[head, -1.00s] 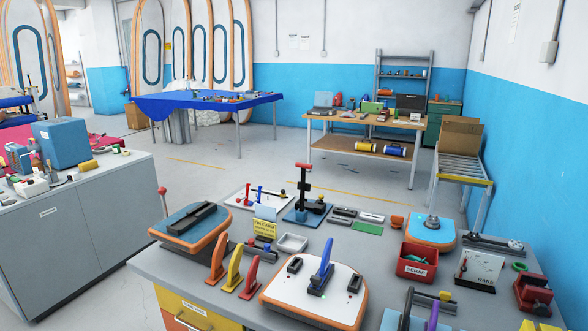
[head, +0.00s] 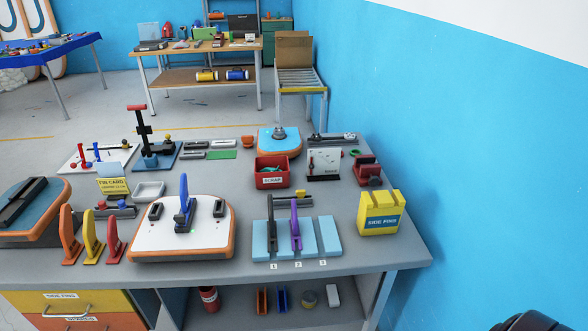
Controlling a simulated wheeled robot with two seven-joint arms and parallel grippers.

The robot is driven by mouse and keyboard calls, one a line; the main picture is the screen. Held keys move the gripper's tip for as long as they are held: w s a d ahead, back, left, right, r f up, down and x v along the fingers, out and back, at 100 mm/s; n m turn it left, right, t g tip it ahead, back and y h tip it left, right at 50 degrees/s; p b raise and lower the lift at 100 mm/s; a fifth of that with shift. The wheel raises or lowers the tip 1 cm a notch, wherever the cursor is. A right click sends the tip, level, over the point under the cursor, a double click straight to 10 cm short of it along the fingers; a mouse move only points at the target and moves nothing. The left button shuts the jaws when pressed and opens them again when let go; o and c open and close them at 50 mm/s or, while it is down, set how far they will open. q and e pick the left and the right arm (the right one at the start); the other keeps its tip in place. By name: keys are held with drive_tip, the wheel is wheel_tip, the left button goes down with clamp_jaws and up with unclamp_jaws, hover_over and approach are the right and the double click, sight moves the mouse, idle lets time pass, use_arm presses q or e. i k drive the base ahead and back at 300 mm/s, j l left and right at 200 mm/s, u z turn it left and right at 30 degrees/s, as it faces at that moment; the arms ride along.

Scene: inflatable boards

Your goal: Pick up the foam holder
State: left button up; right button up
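A light blue foam holder (head: 325,238) lies on the near right part of the grey workbench, with labels 1, 2 and 3 along its front edge. I take this slotted block to be the foam holder. A grey fin (head: 271,225) and a purple fin (head: 296,228) stand upright in it, at the left and middle. The right part of the holder is bare. Neither of my grippers shows in the head view. Only a black rounded part, which looks like my own arm, shows at the bottom right edge.
A yellow side fins box (head: 380,213) stands right of the holder. A white and orange board piece (head: 150,238) with a blue fin (head: 184,205) lies left of it. Behind are a red scrap bin (head: 271,173) and a grey clamp-like tool. The bench's front right corner (head: 405,255) is clear.

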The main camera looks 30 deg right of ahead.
sight(380, 212)
drive_tip(key=z, duration=1.6)
drive_tip(key=i+j+u, duration=0.15)
drive_tip(key=i, duration=0.15)
drive_tip(key=i+j+u, duration=0.2)
drive_tip(key=i+l, duration=0.05)
drive_tip(key=i, duration=0.05)
